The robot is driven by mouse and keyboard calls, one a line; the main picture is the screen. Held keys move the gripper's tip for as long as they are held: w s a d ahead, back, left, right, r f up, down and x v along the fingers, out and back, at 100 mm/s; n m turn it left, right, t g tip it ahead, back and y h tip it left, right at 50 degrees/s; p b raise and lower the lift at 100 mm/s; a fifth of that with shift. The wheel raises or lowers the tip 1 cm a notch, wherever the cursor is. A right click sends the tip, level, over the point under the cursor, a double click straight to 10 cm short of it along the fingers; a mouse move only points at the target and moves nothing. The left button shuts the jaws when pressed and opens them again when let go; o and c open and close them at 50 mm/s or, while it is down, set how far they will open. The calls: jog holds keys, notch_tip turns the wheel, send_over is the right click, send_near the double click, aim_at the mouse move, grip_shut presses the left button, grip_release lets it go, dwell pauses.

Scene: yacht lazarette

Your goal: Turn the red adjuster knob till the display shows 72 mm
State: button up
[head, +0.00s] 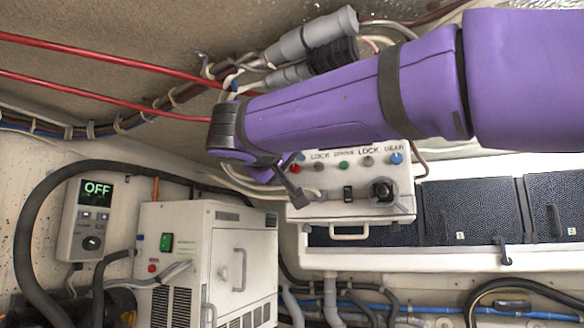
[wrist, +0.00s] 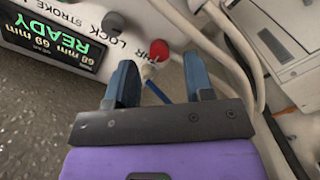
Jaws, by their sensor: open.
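The red adjuster knob (wrist: 158,50) sits on a white control panel (wrist: 85,15) in the wrist view. My gripper (wrist: 158,72) is open and empty. Its two blue-grey fingers appear on either side of the knob, which looks just beyond the fingertips; I cannot tell any contact. The display (wrist: 48,32) at upper left is tilted and upside down. It shows green READY and small mm values that look like 68 or 69. In the head view, the red knob (head: 294,169) shows beside my gripper (head: 285,182), and my arm hides the display.
A dark grey knob (wrist: 113,22) stands beside the red one. The panel also has green (head: 343,166) and blue (head: 396,158) knobs, a switch (head: 348,194) and a black knob (head: 383,190). A separate wall controller (head: 85,220) reads OFF. Cables (wrist: 210,55) run close right of the gripper.

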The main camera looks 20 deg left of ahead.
aim_at(296, 169)
jog(key=shift+w+d, duration=0.15)
jog(key=shift+w, duration=1.1)
jog(key=shift+c, duration=0.5)
grip_shut()
jog(key=shift+m, duration=0.4)
jog(key=m, duration=1.1)
